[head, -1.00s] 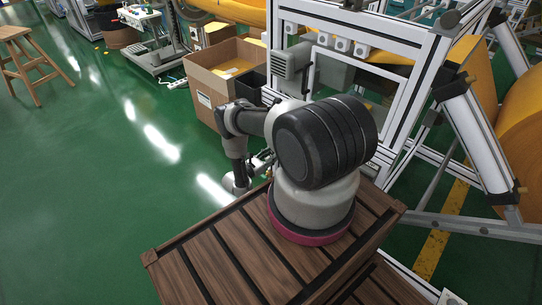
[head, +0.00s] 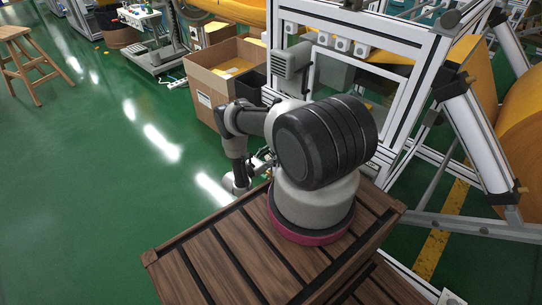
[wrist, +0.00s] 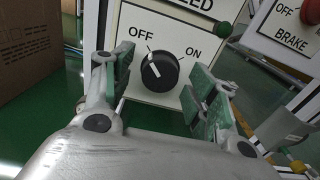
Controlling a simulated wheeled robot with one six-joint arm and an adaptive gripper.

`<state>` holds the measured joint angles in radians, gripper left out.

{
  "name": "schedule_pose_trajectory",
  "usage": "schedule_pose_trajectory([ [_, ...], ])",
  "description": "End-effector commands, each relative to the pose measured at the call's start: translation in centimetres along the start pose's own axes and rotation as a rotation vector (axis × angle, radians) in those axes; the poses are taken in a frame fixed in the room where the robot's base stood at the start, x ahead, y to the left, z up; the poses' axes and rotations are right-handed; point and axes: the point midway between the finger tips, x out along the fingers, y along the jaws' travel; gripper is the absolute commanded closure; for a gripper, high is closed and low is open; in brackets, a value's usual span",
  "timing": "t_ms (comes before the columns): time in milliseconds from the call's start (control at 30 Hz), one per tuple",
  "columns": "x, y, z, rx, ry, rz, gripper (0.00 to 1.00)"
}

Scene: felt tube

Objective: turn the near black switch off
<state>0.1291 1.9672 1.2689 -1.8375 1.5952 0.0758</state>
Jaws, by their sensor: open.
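The black switch (wrist: 160,72) is a round knob on a white panel (wrist: 140,103) in the middle of the wrist view. OFF is printed at its upper left and ON at its upper right. The knob's white mark points up and left, towards OFF. My gripper (wrist: 159,70) is open, with one green-padded finger on each side of the knob in the picture. A gap shows between each finger and the knob, and nothing is held. In the head view my arm hides the switch, and my gripper is mostly hidden.
A second panel (wrist: 300,45) marked OFF and BRAKE, with a red knob (wrist: 312,8), is at the right of the wrist view. A cardboard box (head: 222,75) and a metal machine frame (head: 425,50) stand beyond my arm. Green floor (head: 90,170) is open at left.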

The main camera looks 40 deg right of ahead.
Motion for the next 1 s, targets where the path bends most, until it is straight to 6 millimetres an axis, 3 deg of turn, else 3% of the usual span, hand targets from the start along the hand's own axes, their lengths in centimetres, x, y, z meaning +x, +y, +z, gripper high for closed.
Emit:
schedule_pose_trajectory([
  [167,-1.9,0.1,0.0,-0.001,0.000,0.005,0.42],
  [400,-7.3,0.2,0.0,-0.001,-0.001,0.008,0.42],
  [600,-10.7,0.1,0.0,0.000,0.001,0.004,0.42],
  [767,-11.9,0.0,0.0,-0.001,0.000,0.001,0.42],
  [1000,-12.0,0.0,0.0,-0.001,0.000,0.000,0.42],
])
